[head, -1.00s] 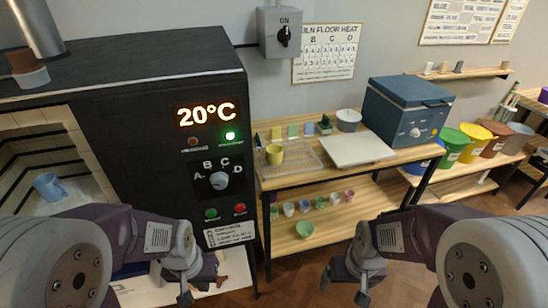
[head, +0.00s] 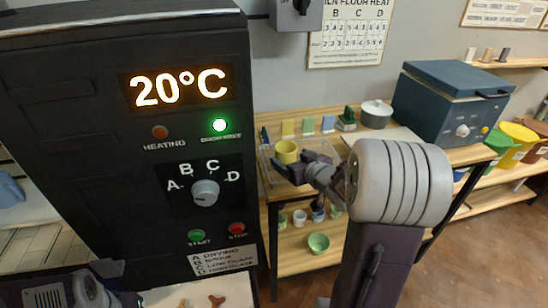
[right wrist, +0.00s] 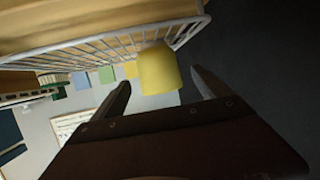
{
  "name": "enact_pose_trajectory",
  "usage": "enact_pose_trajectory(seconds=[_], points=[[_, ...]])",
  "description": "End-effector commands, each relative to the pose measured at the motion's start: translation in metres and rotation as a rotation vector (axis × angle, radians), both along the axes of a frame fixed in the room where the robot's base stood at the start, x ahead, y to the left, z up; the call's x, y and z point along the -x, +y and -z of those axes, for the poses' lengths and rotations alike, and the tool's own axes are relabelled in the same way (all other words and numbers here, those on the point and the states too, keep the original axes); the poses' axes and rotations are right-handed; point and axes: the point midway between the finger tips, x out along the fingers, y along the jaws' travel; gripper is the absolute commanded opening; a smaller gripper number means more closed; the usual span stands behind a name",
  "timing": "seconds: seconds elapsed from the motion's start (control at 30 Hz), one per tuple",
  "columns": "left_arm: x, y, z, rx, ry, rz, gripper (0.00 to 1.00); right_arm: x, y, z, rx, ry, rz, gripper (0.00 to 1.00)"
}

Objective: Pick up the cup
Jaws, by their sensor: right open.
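The yellow cup (head: 286,150) stands on the wire rack (head: 268,178) on the wooden table right of the kiln. My right gripper (head: 300,167) is open at the rack, close to the cup's near right side. In the right wrist view the yellow cup (right wrist: 160,70) lies ahead of and between the two open fingertips (right wrist: 162,88); I cannot tell whether either touches it. Part of my left arm shows at the bottom left of the head view, and its jaws cannot be made out.
The black kiln (head: 120,150) stands close on the left. Coloured tiles (head: 308,125) line the table's back. A green bowl (head: 318,243) is on the lower shelf.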

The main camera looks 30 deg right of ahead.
Motion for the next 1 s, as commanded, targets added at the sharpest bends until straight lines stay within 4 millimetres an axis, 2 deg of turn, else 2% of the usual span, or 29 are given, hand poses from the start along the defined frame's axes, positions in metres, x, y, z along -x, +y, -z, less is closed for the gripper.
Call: enact_pose_trajectory(seconds=[0.1, 0.3, 0.57, 0.83, 1.0], points=[[0.000, 0.000, 0.007, 0.000, 0.000, 0.000, 0.00, -0.017, 0.000, 0.009, -0.001, 0.002, -0.002, 0.87], [0.000, 0.000, 0.009, 0.000, 0.000, 0.000, 0.00, -0.026, 0.000, 0.011, 0.001, 0.001, -0.001, 0.87], [0.000, 0.000, 0.019, 0.000, 0.000, 0.000, 0.00, -0.066, -0.002, 0.027, 0.001, 0.003, 0.000, 0.87], [0.000, 0.000, 0.018, 0.000, 0.000, 0.000, 0.00, -0.071, -0.003, 0.026, 0.001, 0.001, 0.002, 0.87], [0.000, 0.000, 0.018, 0.000, 0.000, 0.000, 0.00, -0.071, -0.003, 0.026, 0.001, 0.002, 0.002, 0.39]])
